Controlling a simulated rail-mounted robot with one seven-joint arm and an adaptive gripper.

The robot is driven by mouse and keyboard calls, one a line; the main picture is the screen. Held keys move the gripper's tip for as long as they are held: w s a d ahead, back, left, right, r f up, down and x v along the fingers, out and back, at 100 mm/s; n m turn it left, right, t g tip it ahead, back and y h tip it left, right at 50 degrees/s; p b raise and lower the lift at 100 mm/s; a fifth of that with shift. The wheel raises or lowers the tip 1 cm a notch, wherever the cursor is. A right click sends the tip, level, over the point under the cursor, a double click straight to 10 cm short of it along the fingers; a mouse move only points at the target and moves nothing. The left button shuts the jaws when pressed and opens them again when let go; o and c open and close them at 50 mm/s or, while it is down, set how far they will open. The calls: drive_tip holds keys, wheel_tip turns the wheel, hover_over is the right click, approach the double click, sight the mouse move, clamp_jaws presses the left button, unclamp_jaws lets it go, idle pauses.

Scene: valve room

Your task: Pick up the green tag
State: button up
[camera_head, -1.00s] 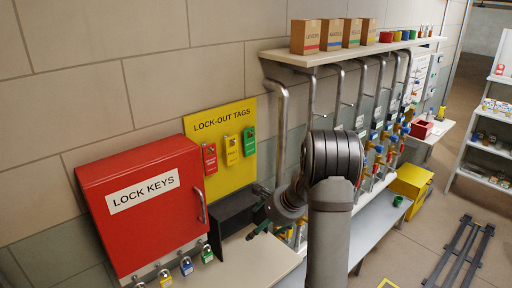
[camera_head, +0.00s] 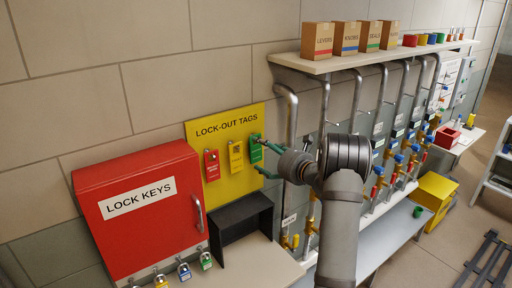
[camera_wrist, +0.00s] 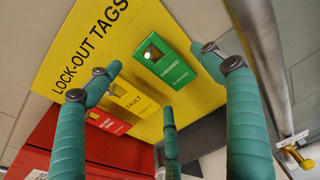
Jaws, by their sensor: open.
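The green tag (camera_head: 256,148), marked CHECKED in the wrist view (camera_wrist: 172,62), hangs at the right of the yellow LOCK-OUT TAGS board (camera_head: 219,130). My gripper (camera_head: 262,159) is open in front of the board, close to the green tag. Its teal fingers are spread in the wrist view (camera_wrist: 158,74), with the green tag beyond and between the upper fingertips. I see no finger closed on the tag, and whether any finger touches it I cannot tell. Part of the tag's right side is hidden by a finger in the head view.
A yellow tag (camera_head: 236,156) and a red tag (camera_head: 212,166) hang to the left of the green one. A red LOCK KEYS cabinet (camera_head: 140,212) stands left. A dark open box (camera_head: 240,217) sits below the board. A vertical pipe (camera_head: 292,120) runs close on the right.

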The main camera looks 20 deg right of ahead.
sight(253, 146)
drive_tip(key=shift+w+a+r+p, duration=0.2)
drive_tip(key=shift+w+a+p, duration=0.05)
drive_tip(key=shift+p, duration=0.15)
drive_tip(key=p+x, duration=0.3)
drive_tip(key=x, duration=0.1)
drive_tip(key=shift+w+a+f, duration=0.15)
drive_tip(key=shift+w+f, duration=0.05)
drive_tip(key=shift+w, duration=0.1)
drive_tip(key=shift+s, duration=0.15)
drive_tip(key=shift+c, duration=0.3)
drive_tip(key=c, duration=1)
drive_tip(key=shift+c, duration=0.3)
drive_tip(key=shift+r, duration=0.15)
